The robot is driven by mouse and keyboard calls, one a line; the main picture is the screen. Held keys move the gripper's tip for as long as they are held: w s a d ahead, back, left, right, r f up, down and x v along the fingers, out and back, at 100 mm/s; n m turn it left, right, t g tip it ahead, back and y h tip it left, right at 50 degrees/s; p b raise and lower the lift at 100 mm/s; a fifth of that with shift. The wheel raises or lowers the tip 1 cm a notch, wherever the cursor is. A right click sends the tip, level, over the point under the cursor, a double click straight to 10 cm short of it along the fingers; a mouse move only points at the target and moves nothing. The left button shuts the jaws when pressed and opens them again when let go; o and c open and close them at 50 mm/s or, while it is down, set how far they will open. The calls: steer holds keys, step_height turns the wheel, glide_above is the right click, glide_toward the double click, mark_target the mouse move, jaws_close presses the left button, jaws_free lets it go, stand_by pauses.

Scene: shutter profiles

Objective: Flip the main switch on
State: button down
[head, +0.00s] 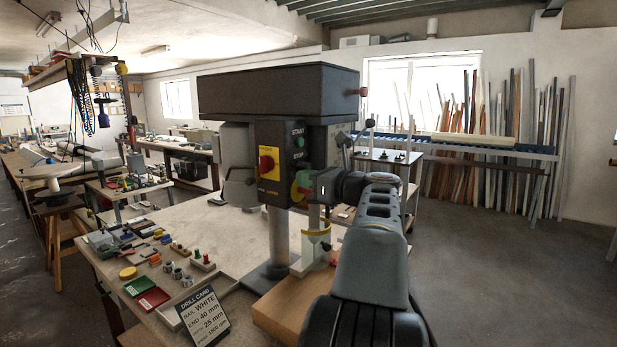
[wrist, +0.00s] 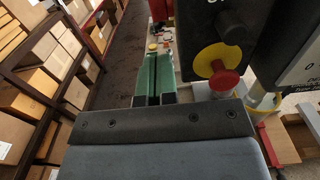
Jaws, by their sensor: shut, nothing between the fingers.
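The main switch (head: 266,163) is a red rotary knob on a yellow plate, on the front of the drill press's black control box (head: 281,135). The knob's exact setting is too small to tell. My gripper (head: 299,189) is shut and empty, to the right of the switch and a little lower, apart from it. In the wrist view my gripper's green fingers (wrist: 155,60) lie side by side, pointing away. A red mushroom button on a yellow disc (wrist: 223,80) is just right of them. A red shape beyond the fingertips is cut off and unclear.
The green START button (head: 299,143) sits at the upper right of the box. The drill press's column (head: 279,235) stands below it. The bench holds a drill card (head: 203,314), trays and small parts. Free space lies left of the box.

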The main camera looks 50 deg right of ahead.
mark_target(265, 171)
steer(key=w+p, duration=0.1)
steer(key=w, duration=0.2)
steer(key=w+a+p, duration=0.1)
steer(key=w, duration=0.3)
steer(key=w+p, duration=0.1)
steer(key=w, duration=0.2)
steer(key=shift+w+a, duration=0.15)
steer(key=shift+a, duration=0.25)
